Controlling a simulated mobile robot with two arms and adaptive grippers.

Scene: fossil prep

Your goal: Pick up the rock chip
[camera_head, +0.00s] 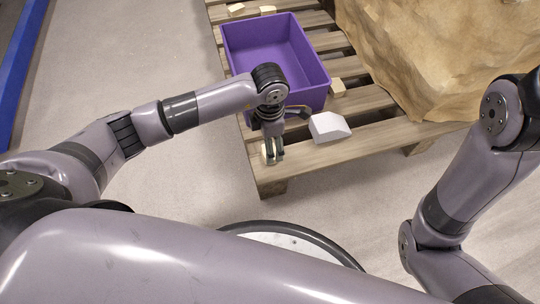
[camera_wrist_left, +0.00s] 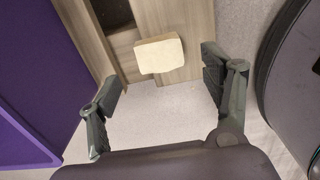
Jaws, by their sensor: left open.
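A cream rock chip (camera_wrist_left: 159,54) lies on a pallet slat in the left wrist view, ahead of and between the spread fingers, touching neither. In the head view a small part of a pale chip (camera_head: 265,153) shows at my left gripper (camera_head: 273,158), which mostly covers it. My left gripper also shows in the left wrist view (camera_wrist_left: 166,98), open and empty, pointing down over the pallet's near left corner. A larger whitish chip (camera_head: 328,127) lies on the slats to the right of it. My right arm shows at the right, but its gripper is out of view.
A purple bin (camera_head: 309,55) stands on the wooden pallet (camera_head: 350,152), just behind my left gripper. A large tan rock (camera_head: 420,55) fills the pallet's right. Small chips lie by the bin (camera_head: 338,88) and at the back (camera_head: 237,8). The floor at left is clear.

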